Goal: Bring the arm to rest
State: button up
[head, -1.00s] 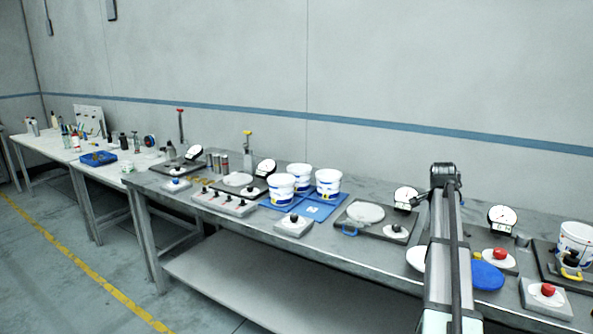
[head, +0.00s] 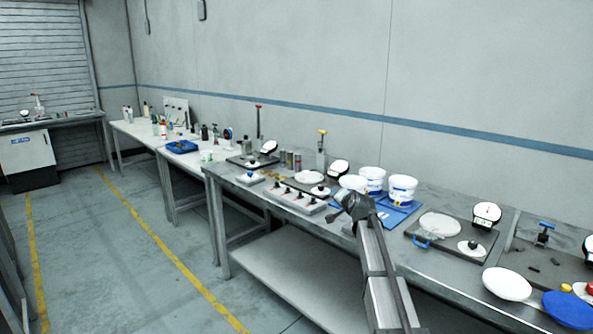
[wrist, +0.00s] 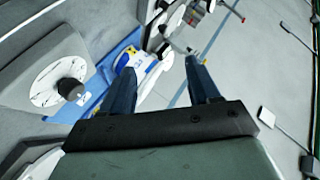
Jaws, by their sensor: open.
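My arm (head: 378,265) reaches over the front edge of the long metal bench in the head view, with its end in front of the white tubs. In the wrist view my gripper (wrist: 162,84) is open, its two dark blue fingers apart with nothing between them. Its fingertips cannot be made out in the head view. Beyond the fingers in the wrist view are a white tub (wrist: 140,62) and part of a blue mat (wrist: 92,92).
A grey box with a black knob (wrist: 70,88) is close at left in the wrist view. Several white tubs (head: 403,188) stand on the blue mat. A plate with a white disc (head: 440,225) and a blue lid (head: 568,309) lie to the right. The floor aisle is clear.

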jog(key=a+f+n+y, duration=0.1)
jog(key=a, duration=0.8)
jog(key=s+a+f+n+y, duration=0.1)
jog(key=s+a+f, duration=0.2)
jog(key=a+f, duration=0.4)
jog(key=s+d+f+n+g+h, duration=0.1)
jog(key=s+d+f+g, duration=0.15)
jog(key=s+f, duration=0.7)
jog(key=s+d+f+n+g, duration=0.1)
jog(key=s+d+f+g, duration=0.2)
jog(key=f, duration=1.1)
jog(key=s+d+f+n+g+h, duration=0.1)
jog(key=s+f+g, duration=0.1)
jog(key=s+f, duration=0.8)
jog(key=s+d+f+n+g+h, duration=0.1)
jog(key=s+d+f+g, duration=0.2)
jog(key=s+f, duration=0.75)
jog(key=s+d+f+g, duration=0.3)
jog(key=s+f, duration=0.4)
jog(key=s, duration=0.6)
jog(key=s+d+f+g, duration=0.1)
jog(key=s+d+g, duration=0.1)
jog(key=s, duration=1.1)
jog(key=s+d+f+n+g+h, duration=0.1)
jog(key=s+g, duration=0.3)
jog(key=s, duration=0.8)
jog(key=shift+s+d+f+n+g+h, duration=0.25)
jog(key=shift+s+d+n+g+h, duration=0.1)
jog(key=shift+d, duration=0.55)
